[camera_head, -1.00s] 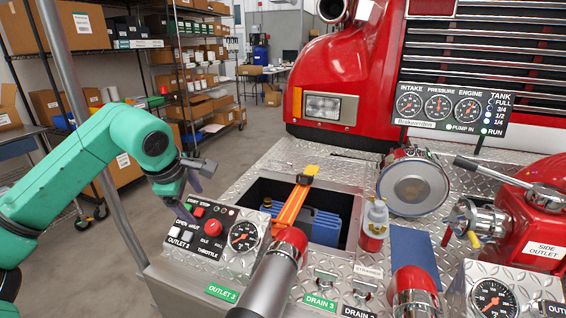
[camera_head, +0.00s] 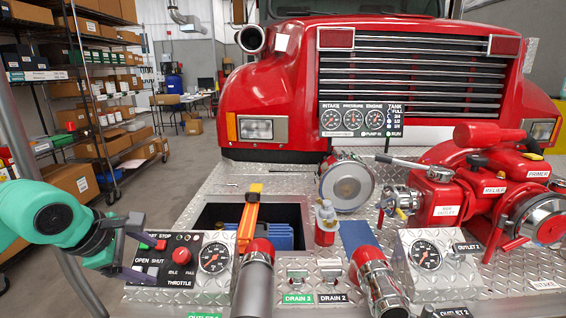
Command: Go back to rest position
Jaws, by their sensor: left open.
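My left arm (camera_head: 45,215) is teal and comes in from the left edge. Its dark left gripper (camera_head: 146,252) is open and empty, at the left end of the control panel (camera_head: 190,262). The fingers overlap the panel's left edge in the picture; I cannot tell whether they touch it. The panel has a red knob (camera_head: 181,256), small switches and a gauge (camera_head: 214,257). My right gripper is not in view.
The red truck front (camera_head: 270,85) stands behind the diamond-plate bumper. An open bin (camera_head: 288,212) holds a blue item and an orange-yellow bar (camera_head: 249,215). A red pump (camera_head: 480,190) is at right. Shelves (camera_head: 85,90) stand at left, with open floor beside them.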

